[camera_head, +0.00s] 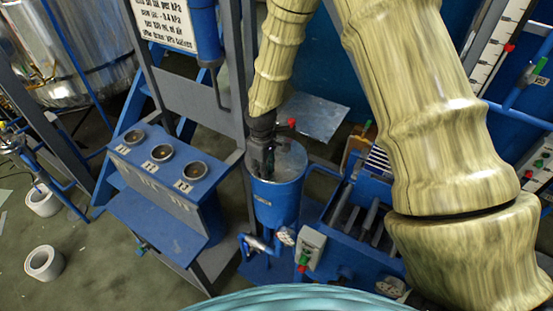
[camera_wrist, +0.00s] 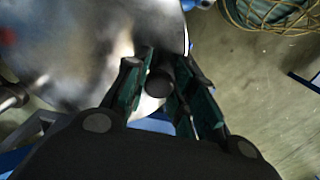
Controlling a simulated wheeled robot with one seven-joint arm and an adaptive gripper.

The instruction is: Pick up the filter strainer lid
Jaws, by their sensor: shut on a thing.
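The filter strainer is a blue upright cylinder (camera_head: 277,203) in the middle of the head view. A grey, round lid surface (camera_head: 293,160) shows at its top, partly hidden by my gripper (camera_head: 266,160). In the wrist view, my gripper (camera_wrist: 159,88) has its two fingers on either side of a dark round knob (camera_wrist: 159,80), closed on it. A broad shiny metal surface (camera_wrist: 85,50) fills the upper left behind the fingers; whether it is the lid or a tank I cannot tell. I cannot tell whether the lid sits on the strainer's rim or just above it.
A blue stand (camera_head: 165,190) with several round holders is left of the strainer. A blue trough (camera_head: 355,215) and a small switch box (camera_head: 311,249) are close on the right. A grey upright post (camera_head: 240,100) stands just behind left. Open floor (camera_head: 95,265) lies at the left.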

